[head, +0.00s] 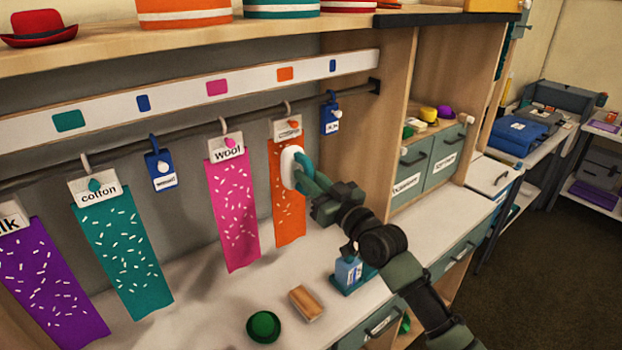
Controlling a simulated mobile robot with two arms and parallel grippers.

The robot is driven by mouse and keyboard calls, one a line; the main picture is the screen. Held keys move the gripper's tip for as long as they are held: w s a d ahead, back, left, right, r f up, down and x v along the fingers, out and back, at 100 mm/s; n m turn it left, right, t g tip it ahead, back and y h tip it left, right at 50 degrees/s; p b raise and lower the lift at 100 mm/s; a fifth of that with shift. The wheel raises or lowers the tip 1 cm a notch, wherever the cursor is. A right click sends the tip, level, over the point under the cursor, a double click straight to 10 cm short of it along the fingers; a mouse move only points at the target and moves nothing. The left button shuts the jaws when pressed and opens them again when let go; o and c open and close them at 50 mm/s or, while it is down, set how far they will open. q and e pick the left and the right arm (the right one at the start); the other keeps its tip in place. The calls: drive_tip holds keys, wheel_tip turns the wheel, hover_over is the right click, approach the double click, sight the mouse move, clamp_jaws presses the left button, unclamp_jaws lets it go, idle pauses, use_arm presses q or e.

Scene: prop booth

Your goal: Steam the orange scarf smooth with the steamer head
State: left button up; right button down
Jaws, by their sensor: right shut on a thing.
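The orange scarf (288,228) hangs from a white card on the rail, to the right of the pink scarf. White dashes show on its lower part; its upper middle is partly hidden. My right gripper (318,190) is shut on the teal handle of the steamer head (290,166). The steamer's white face is in front of the scarf's upper half, at or very near the cloth; I cannot tell if they touch. My left gripper is not in view.
Pink (232,215), teal (125,250) and purple (45,280) scarves hang to the left, also with white dashes. Blue tags (330,117) hang on the rail (190,130). A wooden block (306,303), green dome (263,326) and blue bottle (348,271) stand on the counter.

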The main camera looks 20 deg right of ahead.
wheel_tip(320, 180, down, 18)
drive_tip(key=b, duration=1.4)
drive_tip(key=shift+b, duration=0.35)
idle(1.3)
drive_tip(key=shift+s+d, duration=0.1)
idle(1.4)
drive_tip(key=r+p+v, duration=0.2)
drive_tip(key=p+v, duration=0.3)
drive_tip(key=v, duration=0.9)
drive_tip(key=shift+s+d+p, duration=0.2)
drive_tip(key=shift+s+p, duration=0.1)
drive_tip(key=shift+s, duration=0.2)
drive_tip(key=shift+a, duration=0.1)
